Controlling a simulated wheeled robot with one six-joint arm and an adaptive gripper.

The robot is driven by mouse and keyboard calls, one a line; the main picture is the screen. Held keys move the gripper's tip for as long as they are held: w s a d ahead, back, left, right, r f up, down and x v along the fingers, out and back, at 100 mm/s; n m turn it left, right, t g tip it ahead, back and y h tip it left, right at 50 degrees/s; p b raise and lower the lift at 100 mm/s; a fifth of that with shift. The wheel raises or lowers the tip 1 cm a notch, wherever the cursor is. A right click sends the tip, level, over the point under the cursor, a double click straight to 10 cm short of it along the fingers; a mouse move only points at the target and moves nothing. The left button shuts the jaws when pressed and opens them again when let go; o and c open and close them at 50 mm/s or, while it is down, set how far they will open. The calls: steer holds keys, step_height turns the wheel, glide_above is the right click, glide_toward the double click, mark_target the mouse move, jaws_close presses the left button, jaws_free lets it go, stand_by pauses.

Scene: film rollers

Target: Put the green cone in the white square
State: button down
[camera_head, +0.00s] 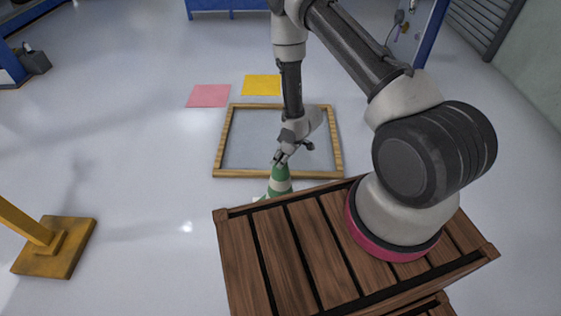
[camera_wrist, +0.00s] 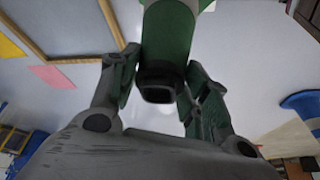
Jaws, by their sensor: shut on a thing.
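The green cone (camera_head: 279,180) with a pale band is just behind the wooden slatted platform, which hides part of its base. My gripper (camera_head: 281,160) is shut on its top. In the wrist view the green cone (camera_wrist: 167,35) extends up from between the fingers of my gripper (camera_wrist: 163,85), with its dark tip towards the camera. Whether the cone touches the floor cannot be told.
A wooden frame (camera_head: 222,140) lies on the floor behind the cone. Pink (camera_head: 208,96) and yellow (camera_head: 262,85) squares lie beyond it. A yellow post base (camera_head: 55,247) stands at left. The slatted platform (camera_head: 270,260) is in front. Floor between is clear.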

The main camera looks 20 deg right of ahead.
mark_target(280, 182)
step_height(280, 182, down, 5)
steer(key=shift+r, duration=0.1)
steer(key=c, duration=0.7)
jaws_free()
